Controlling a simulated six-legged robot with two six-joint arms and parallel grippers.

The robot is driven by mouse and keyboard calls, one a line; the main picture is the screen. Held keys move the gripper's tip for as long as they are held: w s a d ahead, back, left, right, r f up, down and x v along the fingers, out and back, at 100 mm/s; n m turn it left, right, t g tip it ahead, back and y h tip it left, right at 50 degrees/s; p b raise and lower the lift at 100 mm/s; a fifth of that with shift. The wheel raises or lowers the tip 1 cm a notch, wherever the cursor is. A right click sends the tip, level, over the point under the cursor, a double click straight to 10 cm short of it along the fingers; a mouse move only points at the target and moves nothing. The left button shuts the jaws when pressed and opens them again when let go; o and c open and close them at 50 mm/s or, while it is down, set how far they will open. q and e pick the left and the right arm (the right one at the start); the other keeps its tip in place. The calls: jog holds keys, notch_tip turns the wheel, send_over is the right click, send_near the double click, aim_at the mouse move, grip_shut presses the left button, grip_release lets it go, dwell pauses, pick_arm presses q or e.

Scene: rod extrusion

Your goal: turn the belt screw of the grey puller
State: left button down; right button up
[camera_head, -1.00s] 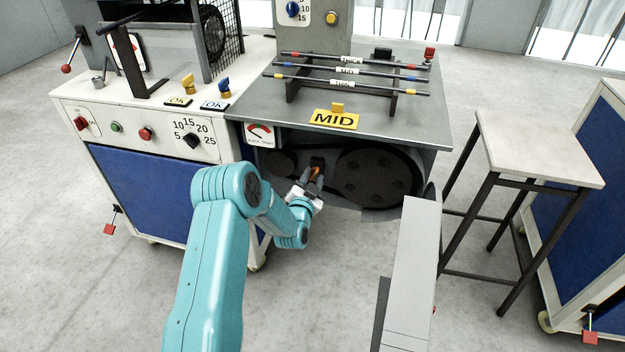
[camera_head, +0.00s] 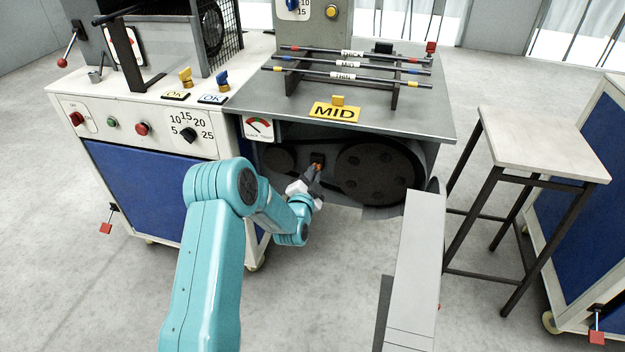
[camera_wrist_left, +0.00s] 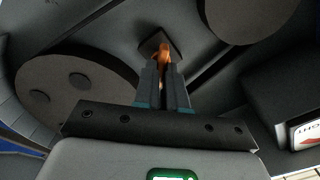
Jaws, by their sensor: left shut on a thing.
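The grey puller (camera_head: 420,118) has a belt drive under its table, with a large dark pulley (camera_head: 375,172) and a smaller pulley (camera_head: 279,160) to its left. My left gripper (camera_head: 317,170) reaches between the two pulleys. It is shut on the orange belt screw (camera_wrist_left: 163,54), which sticks out of a dark square plate (camera_wrist_left: 160,42) in the left wrist view. Most of the screw is hidden between the fingers (camera_wrist_left: 163,85). My right gripper is not in view.
Several rods (camera_head: 345,65) lie on a rack on the puller's table, behind a yellow MID sign (camera_head: 335,112). A white control cabinet (camera_head: 150,122) stands at left.

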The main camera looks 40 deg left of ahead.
pick_arm(q)
jog(key=shift+m+b, duration=0.6)
jog(key=shift+m, duration=0.5)
jog(key=c, duration=1.2)
grip_release()
jog(key=shift+w, duration=0.1)
jog(key=p+v, duration=0.1)
jog(key=v, duration=1.5)
jog(key=shift+s+p, duration=0.2)
jog(key=shift+p, duration=0.2)
